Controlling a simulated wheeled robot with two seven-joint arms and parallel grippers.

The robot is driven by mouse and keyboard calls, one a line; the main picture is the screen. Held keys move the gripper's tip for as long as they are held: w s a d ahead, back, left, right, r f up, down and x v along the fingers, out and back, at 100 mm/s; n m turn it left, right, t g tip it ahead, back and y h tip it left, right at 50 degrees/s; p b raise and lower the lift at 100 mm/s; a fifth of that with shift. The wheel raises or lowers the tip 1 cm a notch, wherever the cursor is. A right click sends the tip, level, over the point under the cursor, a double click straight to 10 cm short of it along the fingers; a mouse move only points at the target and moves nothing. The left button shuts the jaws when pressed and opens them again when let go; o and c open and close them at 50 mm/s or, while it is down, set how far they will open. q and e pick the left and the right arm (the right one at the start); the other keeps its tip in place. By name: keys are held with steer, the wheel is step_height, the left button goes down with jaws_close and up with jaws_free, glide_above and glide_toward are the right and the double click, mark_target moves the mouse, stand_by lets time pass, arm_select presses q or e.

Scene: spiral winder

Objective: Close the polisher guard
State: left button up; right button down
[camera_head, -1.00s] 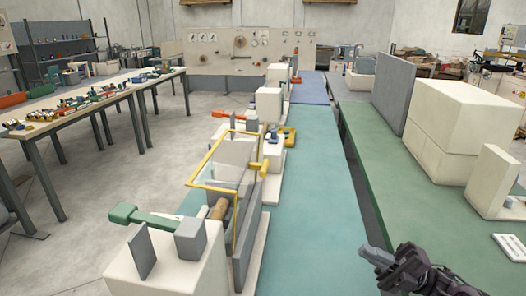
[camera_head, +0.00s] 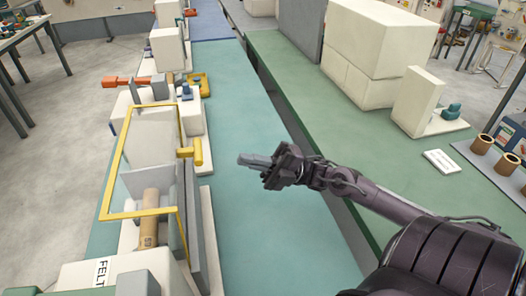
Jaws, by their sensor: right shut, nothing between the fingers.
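The polisher guard (camera_head: 142,213) is a clear panel in a yellow frame on the machine at the left. It is tilted up, with open space under its raised part, and a brown roll (camera_head: 150,217) shows below and behind it. A yellow handle (camera_head: 196,152) sticks out from its right side. My right gripper (camera_head: 243,159) is shut and empty. It is above the teal bench, to the right of the handle and apart from it. My left gripper is not in view.
The teal bench top (camera_head: 260,235) is clear around my right gripper. A label reading FELT (camera_head: 102,272) is on the near white block. A yellow tray (camera_head: 198,84) and white machine blocks stand farther back. A green bench (camera_head: 310,100) with large white boxes (camera_head: 380,45) lies right.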

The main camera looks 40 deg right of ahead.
steer(key=p, duration=0.2)
glide_toward(172, 145)
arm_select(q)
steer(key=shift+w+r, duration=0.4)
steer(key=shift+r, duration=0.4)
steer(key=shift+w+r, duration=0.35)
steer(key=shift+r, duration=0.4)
arm_select(e)
steer(key=shift+w+a+r, duration=0.25)
steer(key=shift+a+r, duration=0.05)
steer(key=shift+r, duration=0.1)
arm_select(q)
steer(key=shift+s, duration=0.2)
arm_select(e)
steer(key=shift+r, duration=0.1)
